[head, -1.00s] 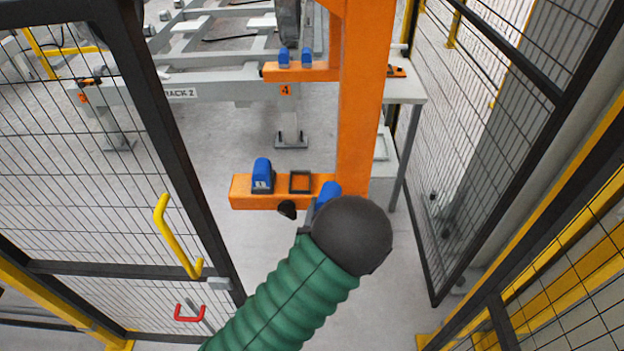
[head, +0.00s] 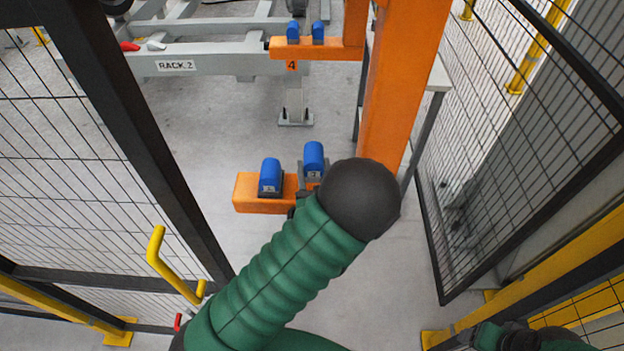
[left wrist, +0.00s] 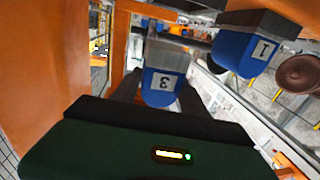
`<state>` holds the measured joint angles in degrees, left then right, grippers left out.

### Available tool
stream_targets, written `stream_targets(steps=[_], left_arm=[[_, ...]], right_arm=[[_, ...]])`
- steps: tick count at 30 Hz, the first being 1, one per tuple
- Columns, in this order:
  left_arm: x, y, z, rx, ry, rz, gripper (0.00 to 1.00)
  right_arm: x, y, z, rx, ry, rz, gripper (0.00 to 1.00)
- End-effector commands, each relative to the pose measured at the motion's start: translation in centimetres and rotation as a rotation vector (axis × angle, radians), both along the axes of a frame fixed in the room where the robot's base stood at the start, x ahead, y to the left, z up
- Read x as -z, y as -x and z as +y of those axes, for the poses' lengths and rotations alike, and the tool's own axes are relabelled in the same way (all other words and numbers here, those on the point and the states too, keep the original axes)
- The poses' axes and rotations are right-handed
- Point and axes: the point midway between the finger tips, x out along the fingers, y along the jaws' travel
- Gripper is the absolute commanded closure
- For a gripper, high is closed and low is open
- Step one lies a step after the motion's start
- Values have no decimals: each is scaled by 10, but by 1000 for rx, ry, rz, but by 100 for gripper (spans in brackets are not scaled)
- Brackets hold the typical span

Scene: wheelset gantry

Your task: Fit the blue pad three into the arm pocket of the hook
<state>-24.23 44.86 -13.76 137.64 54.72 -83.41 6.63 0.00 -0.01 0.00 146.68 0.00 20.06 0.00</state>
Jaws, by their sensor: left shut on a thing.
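Blue pad three (head: 314,158), with a grey base, is upright over the right part of the hook's orange lower arm (head: 258,207). In the left wrist view the pad (left wrist: 163,88) shows its number 3. My left gripper (head: 308,185) is shut on it; its dark fingers (left wrist: 162,90) are on both sides of the pad. The pad stands higher in the head view than blue pad one (head: 270,177), which sits on the arm to its left. The pocket under pad three is hidden, so I cannot tell whether the base touches it.
The hook's orange post (head: 395,100) stands close to the right of my left forearm. An upper orange arm (head: 300,50) carries two blue pads. Mesh fence panels flank both sides, with a yellow handle (head: 170,265) at left. A grey rack (head: 200,62) stands behind.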

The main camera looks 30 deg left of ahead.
Motion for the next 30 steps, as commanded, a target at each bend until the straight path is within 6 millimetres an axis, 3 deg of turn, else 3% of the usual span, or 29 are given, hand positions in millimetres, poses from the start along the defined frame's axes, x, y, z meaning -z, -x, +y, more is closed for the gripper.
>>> stream_targets(steps=[9, 17, 18, 23, 30], left_arm=[[59, -2, 6, -1, 4, 2, 100], [71, 0, 6, -2, 8, 13, 100], [72, 0, 6, -2, 8, 15, 46], [70, -1, 5, -1, 7, 10, 26], [67, -1, 5, 0, 6, 3, 26]], right_arm=[[8, 0, 0, 0, 0, 0, 31], [8, 0, 0, 0, 0, 0, 31], [9, 0, 0, 0, 0, 0, 31], [9, 0, 0, 0, 0, 0, 31], [8, 0, 0, 0, 0, 0, 31]])
